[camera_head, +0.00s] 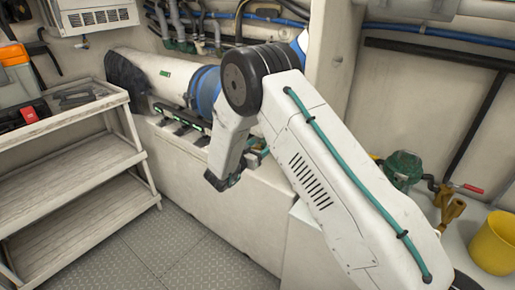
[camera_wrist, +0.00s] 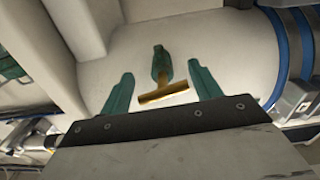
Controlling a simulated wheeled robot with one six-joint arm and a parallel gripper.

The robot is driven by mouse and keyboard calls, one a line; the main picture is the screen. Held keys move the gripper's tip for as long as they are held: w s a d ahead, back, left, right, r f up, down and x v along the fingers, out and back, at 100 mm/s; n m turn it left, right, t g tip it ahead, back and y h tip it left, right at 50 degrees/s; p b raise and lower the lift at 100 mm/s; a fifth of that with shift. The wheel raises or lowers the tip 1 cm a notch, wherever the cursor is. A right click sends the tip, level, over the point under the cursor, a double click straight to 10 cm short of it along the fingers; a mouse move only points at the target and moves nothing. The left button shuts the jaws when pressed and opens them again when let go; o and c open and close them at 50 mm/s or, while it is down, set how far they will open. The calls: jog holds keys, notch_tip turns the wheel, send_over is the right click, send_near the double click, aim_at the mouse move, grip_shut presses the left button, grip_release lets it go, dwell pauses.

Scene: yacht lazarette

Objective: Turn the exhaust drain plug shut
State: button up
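The drain plug shows in the wrist view as a brass T-handle (camera_wrist: 164,93) on a green stem (camera_wrist: 161,65), against a large white exhaust cylinder (camera_wrist: 205,45). The crossbar lies nearly level in the picture, its right end slightly higher. My gripper (camera_wrist: 162,72) is open, with one green finger on each side of the plug. No contact shows, and I cannot tell how deep the handle sits between the fingers. In the head view the white cylinder (camera_head: 150,70) lies along the back wall; my arm hides the plug there.
A shelf rack (camera_head: 75,125) with tools stands at left. A blue band (camera_head: 204,92) circles the cylinder. Hoses run along the wall above. A green valve (camera_head: 402,168) and yellow bucket (camera_head: 492,243) are at right. The floor (camera_head: 185,255) between rack and ledge is clear.

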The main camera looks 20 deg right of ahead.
jog(key=c, duration=0.5)
jog(key=shift+c, duration=0.2)
jog(key=shift+f+m, duration=0.15)
jog(key=shift+m, duration=1.35)
jog(key=shift+s, duration=0.1)
jog(key=o, duration=0.9)
